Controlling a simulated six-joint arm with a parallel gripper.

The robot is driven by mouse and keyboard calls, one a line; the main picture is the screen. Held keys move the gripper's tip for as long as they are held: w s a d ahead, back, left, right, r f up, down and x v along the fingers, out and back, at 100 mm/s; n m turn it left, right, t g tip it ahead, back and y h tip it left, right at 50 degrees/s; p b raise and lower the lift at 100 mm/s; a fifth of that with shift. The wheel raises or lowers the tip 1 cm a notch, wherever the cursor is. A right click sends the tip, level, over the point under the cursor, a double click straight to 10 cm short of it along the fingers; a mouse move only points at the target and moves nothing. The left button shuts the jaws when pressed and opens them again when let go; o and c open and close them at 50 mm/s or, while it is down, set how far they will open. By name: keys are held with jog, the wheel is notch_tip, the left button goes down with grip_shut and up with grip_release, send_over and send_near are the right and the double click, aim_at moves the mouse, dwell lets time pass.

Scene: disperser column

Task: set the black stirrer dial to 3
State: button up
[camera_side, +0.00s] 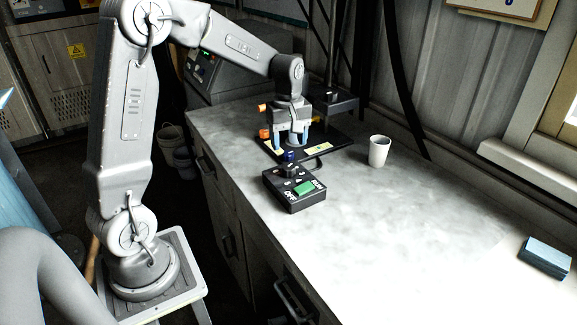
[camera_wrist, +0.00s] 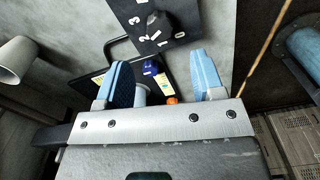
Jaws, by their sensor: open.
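The black control box (camera_side: 294,190) sits on the grey bench, with a green switch (camera_side: 304,187) and white OFF and RUN marks. The black stirrer dial (camera_side: 289,169) is on its far part, ringed by small white marks. In the wrist view the dial (camera_wrist: 158,19) shows at the top among white numerals; which one it points at I cannot tell. My gripper (camera_side: 291,142) is open and empty, its blue fingers pointing down above the black stand base, beyond the box and apart from the dial. In the wrist view my gripper's fingers (camera_wrist: 161,72) are spread wide.
The black stand base (camera_side: 338,143) carries yellow labels and a blue knob (camera_side: 289,155); orange parts (camera_side: 265,134) show beside my gripper. A white cup (camera_side: 379,151) stands right of the stand. A blue-grey block (camera_side: 545,257) lies far right. The bench between is clear.

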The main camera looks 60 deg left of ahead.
aim_at(288, 166)
notch_tip(288, 166, down, 8)
jog(key=shift+f, duration=0.2)
jog(key=c, duration=0.9)
jog(key=m, duration=0.4)
jog(key=shift+m, duration=2.9)
jog(key=shift+r, duration=0.1)
